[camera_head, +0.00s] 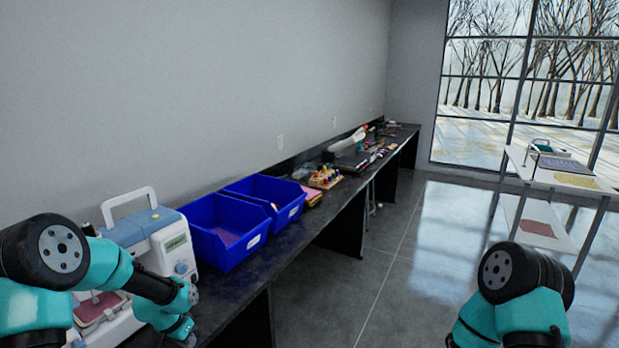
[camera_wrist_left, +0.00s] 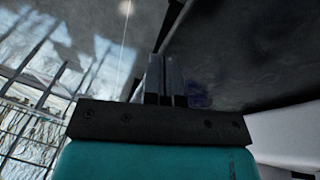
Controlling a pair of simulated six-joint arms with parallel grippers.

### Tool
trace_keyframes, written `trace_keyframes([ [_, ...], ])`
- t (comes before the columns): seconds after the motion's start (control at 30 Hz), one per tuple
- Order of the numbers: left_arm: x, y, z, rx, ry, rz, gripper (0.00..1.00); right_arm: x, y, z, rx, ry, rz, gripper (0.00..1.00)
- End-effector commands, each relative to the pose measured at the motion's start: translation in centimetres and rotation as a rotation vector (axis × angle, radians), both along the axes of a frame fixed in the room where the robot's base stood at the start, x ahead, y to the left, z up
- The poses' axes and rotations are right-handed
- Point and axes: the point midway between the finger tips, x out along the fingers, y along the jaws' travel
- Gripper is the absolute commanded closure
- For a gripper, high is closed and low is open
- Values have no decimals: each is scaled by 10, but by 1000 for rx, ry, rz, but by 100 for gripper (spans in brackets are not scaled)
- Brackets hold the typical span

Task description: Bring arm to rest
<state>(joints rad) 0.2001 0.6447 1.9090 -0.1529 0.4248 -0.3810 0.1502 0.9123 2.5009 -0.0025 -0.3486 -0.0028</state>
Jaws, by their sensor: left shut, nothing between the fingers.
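My right arm shows at the lower right of the head view over the floor. Its gripper is out of the picture.
Two blue bins (camera_head: 225,235) stand on the counter beyond the sewing machine. Coloured pegs on a wooden block (camera_head: 324,178) and small items lie farther along. A white table (camera_head: 555,175) stands by the window. The tiled floor (camera_head: 405,250) between is clear.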

Motion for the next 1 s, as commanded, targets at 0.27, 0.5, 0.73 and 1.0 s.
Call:
trace_keyframes([
  [0.27, -95, -92, -99, -103, 74, 197, 100, 0, 0, 0, 0, 0, 0, 57],
  [0.5, -201, -128, -144, -132, 179, 361, 100, 0, 0, 0, 0, 0, 0, 57],
  [0.73, -231, -135, -149, -135, 204, 412, 100, 0, 0, 0, 0, 0, 0, 57],
  [1.0, -230, -134, -149, -135, 202, 410, 100, 0, 0, 0, 0, 0, 0, 57],
])
